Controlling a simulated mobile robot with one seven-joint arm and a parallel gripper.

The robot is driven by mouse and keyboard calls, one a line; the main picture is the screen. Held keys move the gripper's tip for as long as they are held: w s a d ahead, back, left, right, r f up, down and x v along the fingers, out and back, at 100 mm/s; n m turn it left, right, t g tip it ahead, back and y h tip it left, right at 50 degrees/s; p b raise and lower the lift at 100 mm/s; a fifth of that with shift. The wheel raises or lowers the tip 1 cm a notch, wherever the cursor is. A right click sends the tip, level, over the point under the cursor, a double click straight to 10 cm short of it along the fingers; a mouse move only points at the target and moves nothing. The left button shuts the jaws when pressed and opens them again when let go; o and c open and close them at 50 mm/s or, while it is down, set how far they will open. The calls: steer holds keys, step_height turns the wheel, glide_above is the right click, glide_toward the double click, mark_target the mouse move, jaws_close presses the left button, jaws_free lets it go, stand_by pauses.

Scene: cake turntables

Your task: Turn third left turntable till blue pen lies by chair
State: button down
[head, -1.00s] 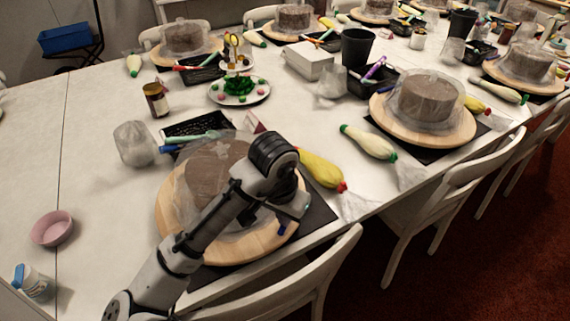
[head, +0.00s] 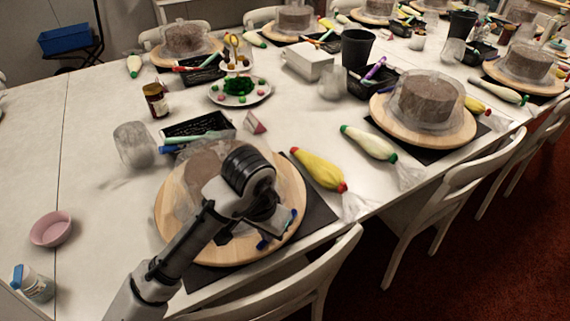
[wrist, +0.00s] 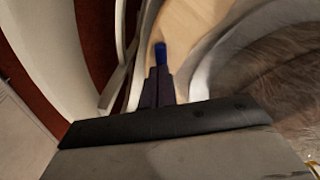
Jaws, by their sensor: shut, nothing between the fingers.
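The nearest turntable (head: 172,229) is a round wooden disc with a brown cake (head: 200,165) under clear wrap. It stands on a dark mat by a white chair (head: 325,264). A blue pen (head: 264,243) lies at the disc's near right rim, partly hidden by my gripper (head: 278,234). My gripper is shut and empty, low over that rim. In the wrist view the pen's blue end (wrist: 161,52) shows just beyond my closed fingertips (wrist: 158,78); I cannot tell whether they touch. The wooden rim and chair also show there.
A yellow piping bag (head: 318,170) lies right of the turntable, a black tray of pens (head: 197,130) behind it. A clear wrapped cup (head: 134,145) and pink bowl (head: 51,229) stand left. Another cake turntable (head: 385,108) is at right. The left table area is mostly bare.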

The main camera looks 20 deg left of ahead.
steer(key=shift+a, duration=0.1)
steer(key=shift+s+a+b, duration=0.55)
steer(key=shift+s+a, duration=1.4)
steer(key=shift+s, duration=0.25)
step_height(320, 180, up, 3)
steer(key=p, duration=0.2)
steer(key=shift+p, duration=0.4)
steer(key=shift+f, duration=0.1)
steer(key=w+d, duration=0.1)
steer(key=w+d+p, duration=0.1)
steer(key=d, duration=0.1)
steer(key=w+d, duration=0.1)
steer(key=d, duration=0.1)
steer(key=shift+w+d, duration=0.1)
steer(key=shift+w, duration=0.25)
steer(key=w, duration=0.3)
steer(key=w+d+p, duration=0.1)
steer(key=w, duration=0.2)
steer(key=shift+w+d, duration=0.15)
